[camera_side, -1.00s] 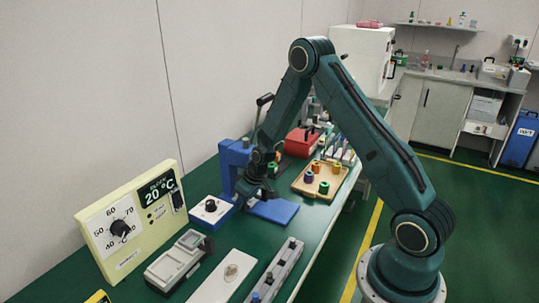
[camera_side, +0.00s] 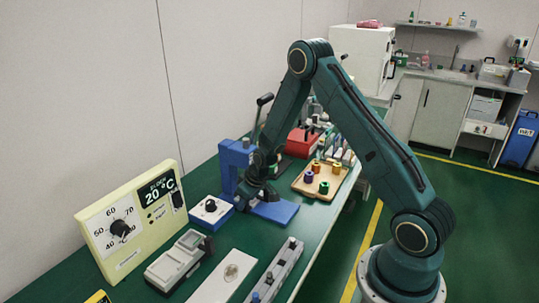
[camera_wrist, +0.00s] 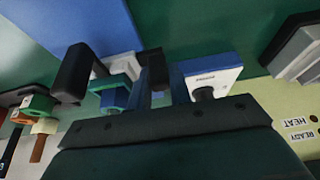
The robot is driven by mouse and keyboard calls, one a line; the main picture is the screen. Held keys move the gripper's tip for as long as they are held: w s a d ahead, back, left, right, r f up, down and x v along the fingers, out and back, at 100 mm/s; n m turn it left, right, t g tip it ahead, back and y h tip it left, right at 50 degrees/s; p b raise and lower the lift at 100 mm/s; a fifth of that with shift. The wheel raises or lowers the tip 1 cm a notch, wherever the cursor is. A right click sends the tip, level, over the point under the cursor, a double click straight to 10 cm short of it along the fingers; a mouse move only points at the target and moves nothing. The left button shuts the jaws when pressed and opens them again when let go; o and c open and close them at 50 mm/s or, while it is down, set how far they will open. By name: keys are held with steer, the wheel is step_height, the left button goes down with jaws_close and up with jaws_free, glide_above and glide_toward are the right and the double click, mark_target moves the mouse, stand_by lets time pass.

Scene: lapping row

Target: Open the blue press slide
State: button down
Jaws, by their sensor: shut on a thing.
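The blue press (camera_side: 233,160) stands on the green bench beside the wall, with a dark lever at its top. Its flat blue slide (camera_side: 275,211) lies low in front of it, toward the bench's front edge. My gripper (camera_side: 258,196) is down beside the press, over the left part of the slide. In the wrist view my gripper (camera_wrist: 160,88) is shut on a small dark piece (camera_wrist: 152,62), seemingly a handle. Its join to the slide is hidden. A broad blue surface (camera_wrist: 60,28), apparently of the press, fills the upper left there.
A white-topped box with a black knob (camera_side: 211,207) sits close left of my gripper. A wooden tray (camera_side: 330,190) with coloured spools is to the right. The cream temperature panel (camera_side: 135,235) and several fixtures occupy the bench's near end.

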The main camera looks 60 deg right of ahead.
steer(key=s, duration=1)
steer(key=c, duration=1.6)
jaws_free()
steer(key=shift+w, duration=0.1)
steer(key=shift+o, duration=0.2)
steer(key=shift+r, duration=0.15)
steer(key=v, duration=1.3)
steer(key=shift+s+r, duration=0.2)
